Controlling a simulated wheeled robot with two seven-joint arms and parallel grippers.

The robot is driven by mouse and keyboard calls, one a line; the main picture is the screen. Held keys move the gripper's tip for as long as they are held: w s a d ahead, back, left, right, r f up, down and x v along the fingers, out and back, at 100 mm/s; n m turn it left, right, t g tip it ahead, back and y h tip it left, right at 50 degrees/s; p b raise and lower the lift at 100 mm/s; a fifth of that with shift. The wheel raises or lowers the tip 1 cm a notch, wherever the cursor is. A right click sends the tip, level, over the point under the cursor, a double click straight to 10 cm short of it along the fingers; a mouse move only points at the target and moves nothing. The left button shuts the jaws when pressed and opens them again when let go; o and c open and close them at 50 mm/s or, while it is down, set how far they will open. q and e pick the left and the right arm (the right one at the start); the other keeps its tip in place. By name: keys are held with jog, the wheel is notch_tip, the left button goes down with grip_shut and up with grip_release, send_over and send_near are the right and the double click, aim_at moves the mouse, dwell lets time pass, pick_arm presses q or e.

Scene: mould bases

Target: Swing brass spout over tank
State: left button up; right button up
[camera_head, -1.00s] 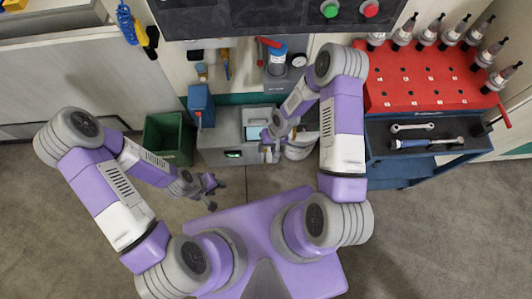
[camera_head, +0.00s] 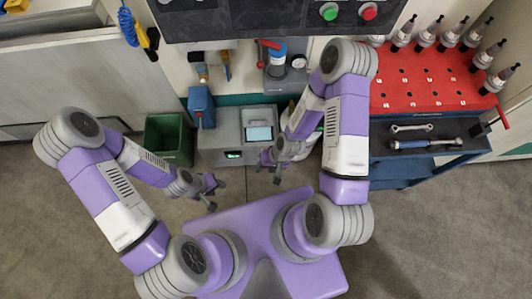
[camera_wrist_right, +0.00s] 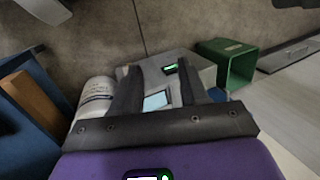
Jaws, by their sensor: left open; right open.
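A small brass-coloured fitting (camera_head: 203,73) with dark parts is on the wall at upper left of centre in the head view; it may be the spout. Below and right of it is a grey box-like tank (camera_head: 228,136) with a pale blue rectangle on top and a small green display in front. It also shows in the right wrist view (camera_wrist_right: 200,68), beyond the fingers. My right gripper (camera_head: 269,167) is open and empty, at the tank's near right side. My left gripper (camera_head: 216,194) is open and empty, over the floor in front of the tank.
A green bin (camera_head: 168,138) and a blue box (camera_head: 201,106) stand left of the tank. A white cylinder (camera_wrist_right: 95,95) is beside my right fingers in the wrist view. A blue trolley with a red rack (camera_head: 425,82) stands at the right. Open floor lies in front.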

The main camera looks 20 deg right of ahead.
jog(key=shift+w+d, duration=0.1)
jog(key=shift+w, duration=0.05)
jog(key=shift+c, duration=1.2)
jog(key=w+d, duration=0.1)
jog(key=w, duration=0.1)
jog(key=w+d+f+t, duration=0.1)
jog(key=w+d, duration=0.1)
jog(key=w+d+t, duration=0.1)
jog(key=w, duration=0.1)
jog(key=shift+w+d+f, duration=0.15)
jog(key=shift+d+f, duration=0.05)
jog(key=shift+f, duration=0.2)
grip_shut()
jog(key=w+d+f+t, duration=0.1)
jog(key=w+d, duration=0.2)
jog(key=d, duration=0.4)
jog(key=w+d+f+t+b, duration=0.1)
jog(key=w+d, duration=0.2)
jog(key=d, duration=0.4)
jog(key=w+d+f+t, duration=0.1)
jog(key=w+d, duration=0.2)
jog(key=d, duration=0.4)
jog(key=b+x, duration=0.4)
jog(key=x, duration=0.5)
jog(key=shift+d+f+n, duration=0.15)
jog(key=shift+f+n, duration=0.1)
jog(key=shift+n, duration=0.05)
